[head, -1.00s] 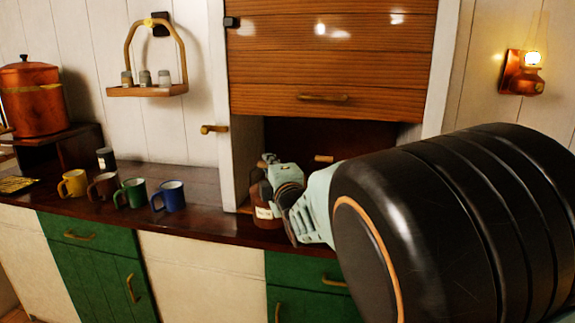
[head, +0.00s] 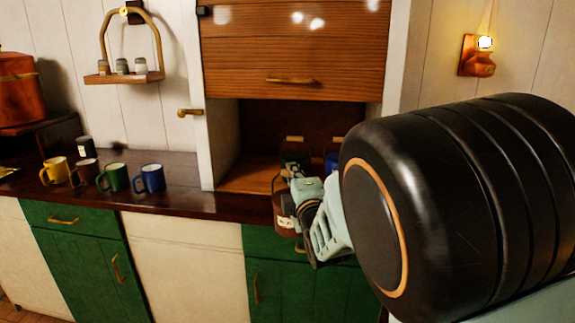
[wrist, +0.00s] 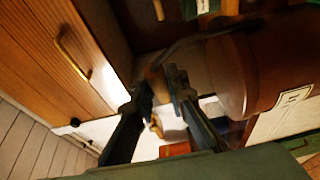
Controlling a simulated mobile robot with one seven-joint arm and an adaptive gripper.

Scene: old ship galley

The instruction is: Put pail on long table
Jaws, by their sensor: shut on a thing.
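The pail (head: 283,212) is reddish brown with a pale label and hangs in front of the counter edge, below the open cabinet niche. It also shows in the wrist view (wrist: 262,65), large, tilted and at the upper right. My gripper (head: 290,182) is just above the pail, partly hidden by my arm. In the wrist view my gripper (wrist: 160,78) is shut on the pail's thin dark handle, which arcs to the right over the pail. The pail's far side is hidden. I cannot identify a separate long table.
The dark counter (head: 185,199) runs along the wall. A yellow mug (head: 55,171), a green mug (head: 115,178) and a blue mug (head: 152,179) stand on it at the left, with a brown one among them. The niche (head: 250,176) holds a blue object (head: 331,160) behind my arm.

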